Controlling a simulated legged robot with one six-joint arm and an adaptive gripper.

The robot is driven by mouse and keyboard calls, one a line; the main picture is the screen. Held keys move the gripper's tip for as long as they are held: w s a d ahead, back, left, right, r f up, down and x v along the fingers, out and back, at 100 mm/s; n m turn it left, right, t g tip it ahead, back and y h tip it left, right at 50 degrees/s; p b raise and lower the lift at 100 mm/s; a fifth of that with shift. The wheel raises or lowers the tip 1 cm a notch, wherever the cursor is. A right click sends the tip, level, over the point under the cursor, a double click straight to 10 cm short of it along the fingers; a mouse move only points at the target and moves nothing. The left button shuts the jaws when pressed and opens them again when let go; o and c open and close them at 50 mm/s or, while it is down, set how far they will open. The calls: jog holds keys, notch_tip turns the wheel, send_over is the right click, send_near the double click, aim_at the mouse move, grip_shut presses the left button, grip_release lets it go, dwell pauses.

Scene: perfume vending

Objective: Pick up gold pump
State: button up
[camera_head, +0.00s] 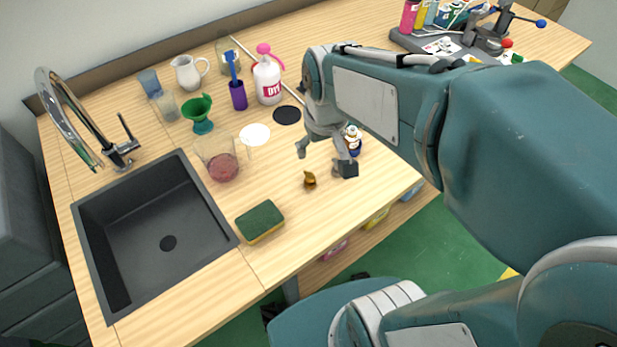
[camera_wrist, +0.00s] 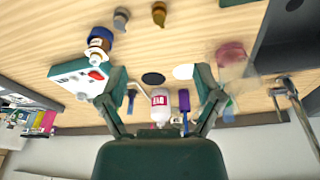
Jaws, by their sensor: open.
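The small gold pump (camera_head: 309,180) lies on the wooden counter in the head view, right of the sponge. In the wrist view, which is upside down, a golden-brown piece near the top edge looks like the gold pump (camera_wrist: 159,13). A similar, duller piece (camera_wrist: 121,18) lies beside it. My gripper (camera_head: 323,158) is open and empty, above the counter just beyond the pump. In the wrist view my gripper (camera_wrist: 160,72) has its fingers spread wide, with the pump outside them.
A green sponge (camera_head: 260,222) and a dark sink (camera_head: 150,235) are to the left. A glass with reddish liquid (camera_head: 222,165), a white DIY bottle (camera_head: 267,80) and a purple cup (camera_head: 238,95) stand behind.

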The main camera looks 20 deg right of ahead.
aim_at(310, 176)
jog(key=w+f, duration=0.1)
jog(key=f, duration=0.1)
jog(key=w+f+g, duration=0.1)
jog(key=w+f, duration=0.1)
jog(key=f, duration=0.1)
jog(key=w+f+g, duration=0.1)
jog(key=w+f, duration=0.1)
jog(key=shift+w+d+f+n, duration=0.1)
jog(key=shift+f+n, duration=0.25)
jog(key=shift+n, duration=0.05)
notch_tip(310, 176, down, 11)
jog(key=shift+w, duration=0.1)
jog(key=c, duration=0.9)
